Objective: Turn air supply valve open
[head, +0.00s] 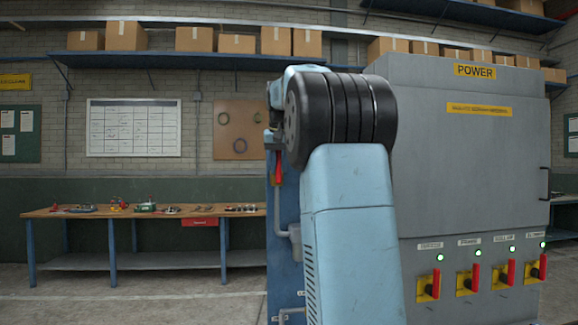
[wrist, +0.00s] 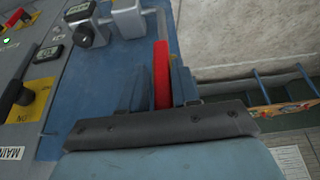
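The air supply valve's red handle (head: 278,168) shows in the head view on the blue panel (head: 285,200), just left of my arm. It points down. In the wrist view the red handle (wrist: 162,75) stands between the two dark fingers of my gripper (wrist: 160,88). The fingers sit close on both sides with hardly any gap, so my gripper looks shut on the handle. The handle's far end sticks out past the fingertips. Its root on the panel is hidden by the fingers. In the head view my gripper is mostly hidden behind my arm.
A large grey power cabinet (head: 470,150) stands right of the blue panel, with several red-handled switches (head: 435,283) and green lamps below. A grey pipe (head: 294,238) runs along the blue panel. A workbench (head: 150,212) with tools stands at the left. The floor before it is clear.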

